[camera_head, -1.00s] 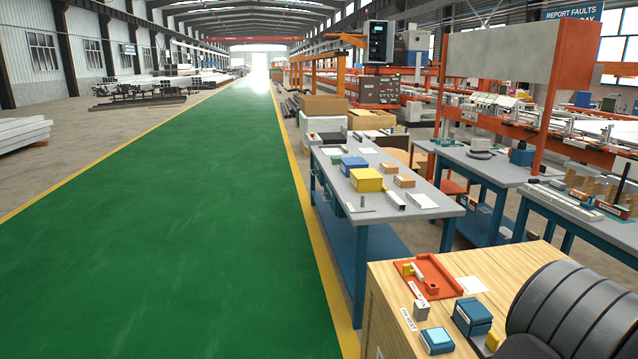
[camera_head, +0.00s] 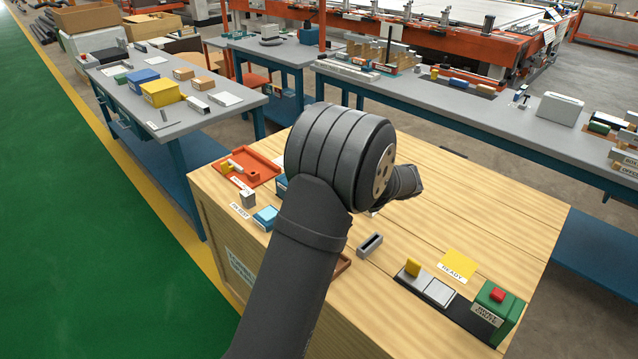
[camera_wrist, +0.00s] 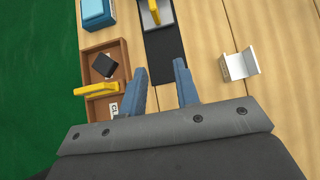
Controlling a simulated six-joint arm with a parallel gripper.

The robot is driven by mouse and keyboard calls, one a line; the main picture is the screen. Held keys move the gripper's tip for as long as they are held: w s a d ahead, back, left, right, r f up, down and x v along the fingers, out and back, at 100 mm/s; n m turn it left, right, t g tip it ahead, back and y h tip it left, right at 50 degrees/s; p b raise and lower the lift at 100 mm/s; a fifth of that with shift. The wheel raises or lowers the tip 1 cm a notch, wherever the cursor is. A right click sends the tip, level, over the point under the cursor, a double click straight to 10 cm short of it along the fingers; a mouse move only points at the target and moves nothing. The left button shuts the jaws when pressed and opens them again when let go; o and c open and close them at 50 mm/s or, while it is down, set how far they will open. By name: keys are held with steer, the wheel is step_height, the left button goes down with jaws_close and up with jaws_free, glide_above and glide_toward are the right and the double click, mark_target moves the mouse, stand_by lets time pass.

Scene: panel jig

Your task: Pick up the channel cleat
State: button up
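A short grey U-shaped channel piece, which looks like the channel cleat (camera_head: 370,245), lies on the wooden bench top, right of my arm in the head view. In the wrist view the cleat (camera_wrist: 240,64) lies at the right with its open side showing, apart from my fingers. My gripper (camera_wrist: 160,67) is open and empty, its two blue-grey fingers spread above a dark strip, left of the cleat. In the head view my arm hides the gripper.
A wooden tray (camera_wrist: 123,43) with a black block and a yellow-handled item is left of my fingers. A blue box (camera_wrist: 97,12) is beyond it. A red tray (camera_head: 268,160) and a green box with red button (camera_head: 497,312) stand on the bench (camera_head: 500,200).

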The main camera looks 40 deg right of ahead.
steer(key=w+d+r+g, duration=0.2)
steer(key=d+r+g, duration=0.5)
steer(key=d+g, duration=0.3)
steer(key=shift+n+t, duration=0.4)
steer(key=shift+t, duration=0.1)
steer(key=f, duration=1.7)
steer(key=shift+s+d+f, duration=0.1)
steer(key=shift+d+f, duration=0.05)
steer(key=shift+d, duration=0.1)
jaws_close()
